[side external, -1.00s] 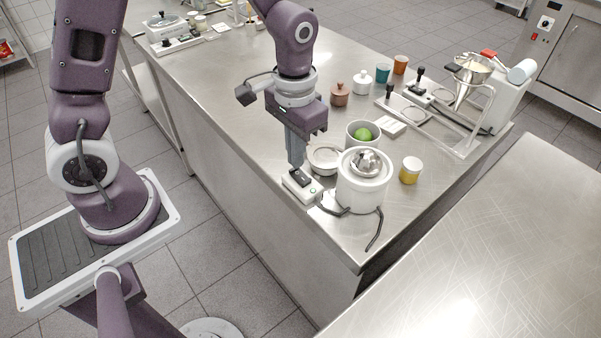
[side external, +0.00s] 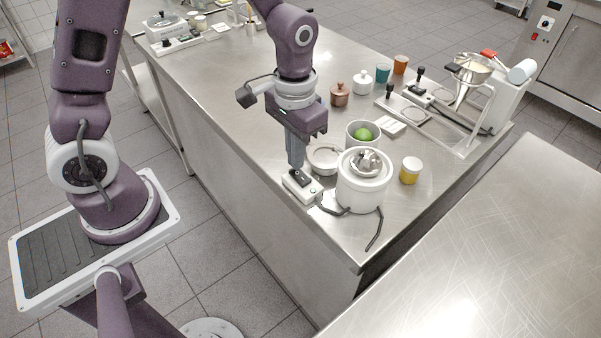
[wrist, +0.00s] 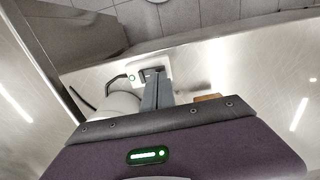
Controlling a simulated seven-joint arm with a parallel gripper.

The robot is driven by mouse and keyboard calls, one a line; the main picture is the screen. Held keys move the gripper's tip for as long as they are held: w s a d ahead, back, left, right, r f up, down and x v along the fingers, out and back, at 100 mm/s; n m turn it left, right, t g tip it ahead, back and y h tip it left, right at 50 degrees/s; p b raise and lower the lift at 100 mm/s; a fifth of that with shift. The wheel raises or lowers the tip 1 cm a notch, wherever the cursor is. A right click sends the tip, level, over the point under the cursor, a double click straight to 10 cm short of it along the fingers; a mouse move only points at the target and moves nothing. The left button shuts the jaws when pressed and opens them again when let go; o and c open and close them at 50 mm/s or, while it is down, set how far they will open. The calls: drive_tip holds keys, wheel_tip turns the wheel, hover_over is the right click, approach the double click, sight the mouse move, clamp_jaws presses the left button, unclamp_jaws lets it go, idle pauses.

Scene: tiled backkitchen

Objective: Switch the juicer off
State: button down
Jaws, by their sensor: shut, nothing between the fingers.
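The juicer (side external: 362,188) is a white round body with a metal reamer on top, near the table's front edge. A cable joins it to a small white switch box (side external: 301,187) with a dark rocker, left of it. My gripper (side external: 296,165) points down, shut and empty, with its fingertips at the rocker; I cannot tell whether they touch it. In the wrist view my gripper (wrist: 154,80) reaches over the switch box (wrist: 136,78), hiding part of the rocker. The juicer (wrist: 117,104) is partly hidden behind my gripper there.
A bowl with a green fruit (side external: 364,134), a shallow dish (side external: 323,158) and a yellow jar (side external: 410,170) stand close to the juicer. Lidded pots, cups and a metal stand (side external: 467,140) are farther back. The steel table (side external: 230,100) is clear to the left.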

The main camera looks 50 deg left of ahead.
drive_tip(key=shift+f, duration=0.75)
drive_tip(key=shift+r, duration=0.1)
wheel_tip(320, 180, up, 7)
idle(0.7)
drive_tip(key=s+a+r+t, duration=0.3)
drive_tip(key=s+r+t, duration=0.2)
drive_tip(key=s+r, duration=0.7)
drive_tip(key=s, duration=0.3)
drive_tip(key=shift+s+t, duration=0.3)
drive_tip(key=shift+s, duration=0.1)
